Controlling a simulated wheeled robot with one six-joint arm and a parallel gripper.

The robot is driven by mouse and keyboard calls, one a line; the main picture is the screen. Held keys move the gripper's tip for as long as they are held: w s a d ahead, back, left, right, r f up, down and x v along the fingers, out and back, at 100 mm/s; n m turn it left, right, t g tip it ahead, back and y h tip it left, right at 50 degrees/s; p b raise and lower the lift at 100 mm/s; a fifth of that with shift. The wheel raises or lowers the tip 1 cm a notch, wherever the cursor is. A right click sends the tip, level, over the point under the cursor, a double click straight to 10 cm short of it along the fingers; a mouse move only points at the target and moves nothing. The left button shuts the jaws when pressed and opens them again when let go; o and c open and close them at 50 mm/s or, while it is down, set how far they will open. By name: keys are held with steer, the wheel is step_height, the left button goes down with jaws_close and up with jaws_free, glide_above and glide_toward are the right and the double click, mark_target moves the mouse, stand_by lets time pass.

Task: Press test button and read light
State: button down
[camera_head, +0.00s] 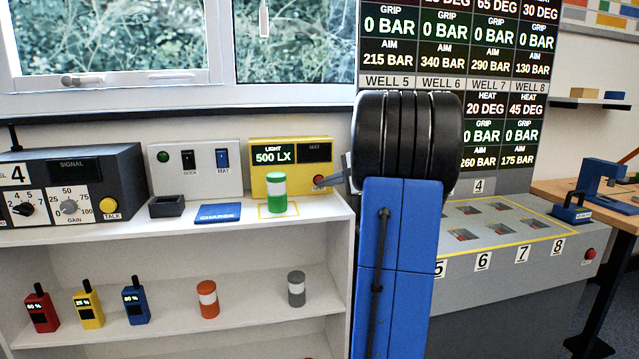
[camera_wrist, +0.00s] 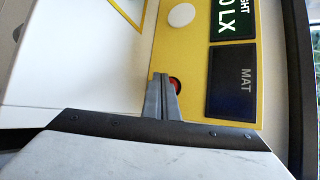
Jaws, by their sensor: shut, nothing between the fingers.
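The yellow tester box (camera_head: 290,152) stands on the white shelf top. Its lit display (camera_head: 273,155) reads "LIGHT 500 LX"; the MAT panel (camera_head: 314,152) beside it is dark. The red button (camera_head: 319,181) sits low at the right of the box front; it also shows in the wrist view (camera_wrist: 176,83), partly hidden by a finger. My gripper (camera_head: 332,182) is shut and empty, its tips right at the button. I cannot tell whether they touch it. The shut fingers also show in the wrist view (camera_wrist: 160,78).
A white-and-green canister (camera_head: 277,193) stands in front of the box on a yellow-outlined square. A blue CHARGE pad (camera_head: 218,213), a small dark tray (camera_head: 166,206) and a grey radio unit (camera_head: 75,187) are to the left. Several handsets and canisters stand on the shelf below.

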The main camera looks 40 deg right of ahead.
steer(key=shift+s+a, duration=0.1)
steer(key=shift+s, duration=0.05)
steer(key=shift+s+a, duration=0.45)
steer(key=shift+s, duration=0.25)
steer(key=shift+s+a, duration=0.4)
steer(key=shift+s, duration=0.35)
steer(key=shift+s+a, duration=0.45)
steer(key=shift+s, duration=0.25)
